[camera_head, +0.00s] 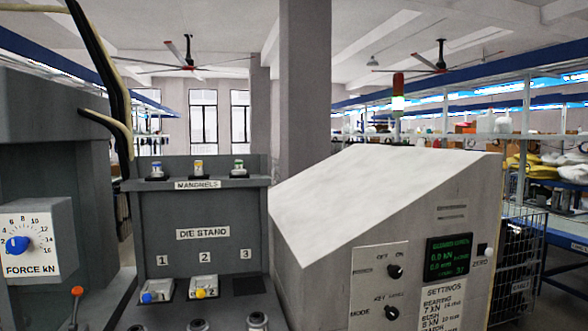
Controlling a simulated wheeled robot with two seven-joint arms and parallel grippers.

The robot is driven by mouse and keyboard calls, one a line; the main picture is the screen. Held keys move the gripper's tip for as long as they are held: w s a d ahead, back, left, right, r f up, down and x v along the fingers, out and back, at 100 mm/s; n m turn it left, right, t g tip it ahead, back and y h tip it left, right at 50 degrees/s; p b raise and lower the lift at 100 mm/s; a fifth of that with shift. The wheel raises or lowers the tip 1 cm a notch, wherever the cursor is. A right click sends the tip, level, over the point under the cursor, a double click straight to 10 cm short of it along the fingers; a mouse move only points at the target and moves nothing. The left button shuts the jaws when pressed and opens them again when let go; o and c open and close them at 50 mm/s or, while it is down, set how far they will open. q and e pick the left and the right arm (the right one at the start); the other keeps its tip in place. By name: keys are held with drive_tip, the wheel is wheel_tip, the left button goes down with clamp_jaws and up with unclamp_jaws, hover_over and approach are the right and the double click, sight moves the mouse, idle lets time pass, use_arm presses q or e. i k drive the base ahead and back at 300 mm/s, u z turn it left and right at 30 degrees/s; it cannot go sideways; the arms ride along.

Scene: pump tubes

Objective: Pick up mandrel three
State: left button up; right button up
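A grey stand carries a shelf labelled MANDRELS (198,184). Three small mandrels stand upright in dark holders on it: a blue-topped one (157,170) at left, a yellow-topped one (198,167) in the middle and a green-topped one (239,167) at right. No number is readable on them; the green one is third from the left, above the label 3. Neither of my grippers shows in the head view.
Below, the DIE STAND (203,234) has a blue-marked part (157,291) under 1, a yellow-marked part (204,287) under 2, and a bare dark place under 3. A sloped control console (385,220) stands at right. A force-dial machine (50,150) and dark curved hoses (104,70) are at left.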

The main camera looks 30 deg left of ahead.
sight(238, 170)
drive_tip(key=u, duration=0.35)
drive_tip(key=i, duration=1.15)
drive_tip(key=u, duration=0.8)
